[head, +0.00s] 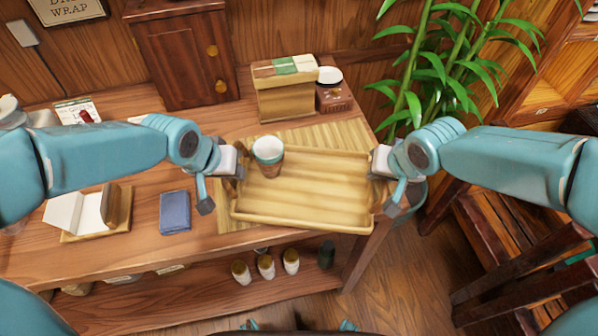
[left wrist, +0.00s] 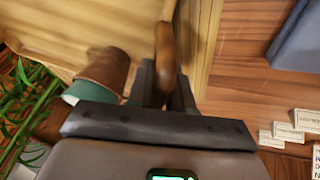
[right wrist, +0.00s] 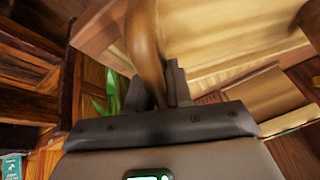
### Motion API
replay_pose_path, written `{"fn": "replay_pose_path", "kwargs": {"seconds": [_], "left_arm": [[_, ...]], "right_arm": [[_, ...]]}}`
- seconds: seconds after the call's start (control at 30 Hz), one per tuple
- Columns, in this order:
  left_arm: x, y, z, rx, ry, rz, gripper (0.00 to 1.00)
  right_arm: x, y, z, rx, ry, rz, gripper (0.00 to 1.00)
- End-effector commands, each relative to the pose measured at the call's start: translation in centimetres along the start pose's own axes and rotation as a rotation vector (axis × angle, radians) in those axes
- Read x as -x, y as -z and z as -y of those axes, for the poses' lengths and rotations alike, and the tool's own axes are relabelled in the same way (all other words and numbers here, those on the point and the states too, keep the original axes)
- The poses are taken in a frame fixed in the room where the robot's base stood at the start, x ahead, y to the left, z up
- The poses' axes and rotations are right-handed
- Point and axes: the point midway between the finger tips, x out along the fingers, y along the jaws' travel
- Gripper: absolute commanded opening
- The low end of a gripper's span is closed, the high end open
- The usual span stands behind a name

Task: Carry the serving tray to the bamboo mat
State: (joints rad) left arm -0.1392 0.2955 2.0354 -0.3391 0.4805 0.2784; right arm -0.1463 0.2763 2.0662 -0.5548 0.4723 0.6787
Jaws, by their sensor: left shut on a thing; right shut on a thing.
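The wooden serving tray (head: 315,190) is held between my two grippers at the table's right end, slightly turned, its right end near or past the table edge. A cup with a teal upper part and brown base (head: 268,157) stands on its left part; it also shows in the left wrist view (left wrist: 104,72). My left gripper (head: 222,180) is shut on the tray's left handle (left wrist: 165,50). My right gripper (head: 388,185) is shut on the right handle (right wrist: 145,45). The bamboo mat (head: 325,134) shows behind and partly under the tray. I cannot tell whether the tray touches it.
A box with packets on top (head: 285,90) and a dark box with a white-topped round thing (head: 333,92) stand behind the mat. A blue cloth or book (head: 175,212) lies left. A plant (head: 430,70) rises at the right. Several jars (head: 266,266) stand on the lower shelf.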

Motion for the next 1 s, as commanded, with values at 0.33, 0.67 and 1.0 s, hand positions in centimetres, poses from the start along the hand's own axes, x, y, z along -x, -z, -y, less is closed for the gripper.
{"fn": "replay_pose_path", "kwargs": {"seconds": [0.33,0.67,1.0], "left_arm": [[-0.4,-0.1,0.1,0.0,0.0,-0.001,0.46],[2.8,0.0,0.1,0.001,0.0,-0.007,0.46],[10.0,-0.1,0.1,0.0,-0.001,-0.005,0.46]], "right_arm": [[-0.4,-0.2,-0.1,0.0,0.0,0.0,0.46],[-0.4,-0.2,-0.1,0.0,0.0,-0.001,0.46],[-0.4,-0.2,-0.1,0.0,0.0,0.0,0.46]]}}
